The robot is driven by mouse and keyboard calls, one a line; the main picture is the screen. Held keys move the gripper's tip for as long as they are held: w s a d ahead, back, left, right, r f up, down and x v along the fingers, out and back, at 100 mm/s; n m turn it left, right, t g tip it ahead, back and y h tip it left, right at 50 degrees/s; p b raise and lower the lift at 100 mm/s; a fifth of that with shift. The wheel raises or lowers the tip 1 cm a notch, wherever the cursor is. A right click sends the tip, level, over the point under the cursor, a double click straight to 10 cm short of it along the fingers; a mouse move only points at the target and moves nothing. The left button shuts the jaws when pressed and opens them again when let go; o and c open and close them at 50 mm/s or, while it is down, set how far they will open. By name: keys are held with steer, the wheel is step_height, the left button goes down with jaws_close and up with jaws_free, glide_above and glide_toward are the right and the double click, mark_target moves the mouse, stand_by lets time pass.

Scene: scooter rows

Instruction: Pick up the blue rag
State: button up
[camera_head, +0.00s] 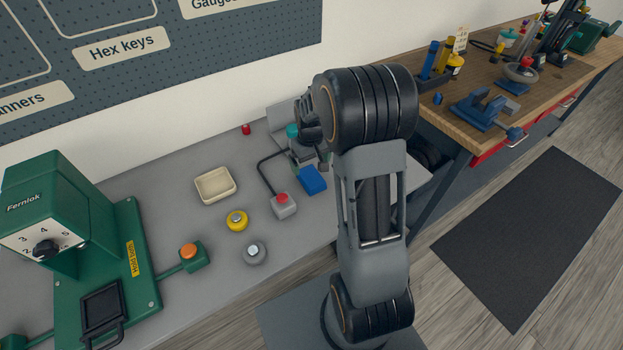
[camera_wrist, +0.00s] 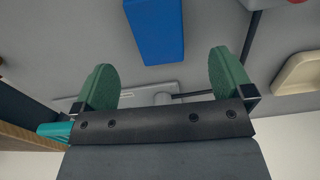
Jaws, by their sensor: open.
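The blue rag (camera_head: 312,180) looks like a neat rectangular block lying on the grey bench, beside a grey box with a red button. It also shows at the top of the wrist view (camera_wrist: 155,30), partly cut off by the frame edge. My gripper (camera_wrist: 164,72) is open, its two green-padded fingers wide apart with nothing between them. In the wrist view the rag lies beyond the fingertips, roughly in line with the gap. In the head view my arm partly hides the gripper, which is above the bench just behind the rag.
The red-button box (camera_head: 283,204) stands close left of the rag. A cream tray (camera_head: 215,186), a yellow round piece (camera_head: 237,220), a grey round piece (camera_head: 254,252) and a green machine (camera_head: 60,215) are further left. A wooden bench (camera_head: 480,75) with tools and a vise is at right.

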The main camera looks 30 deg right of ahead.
mark_target(311, 176)
steer(key=shift+f+p, duration=0.4)
steer(key=shift+f, duration=3.4)
steer(key=shift+c, duration=0.4)
steer(key=c, duration=0.9)
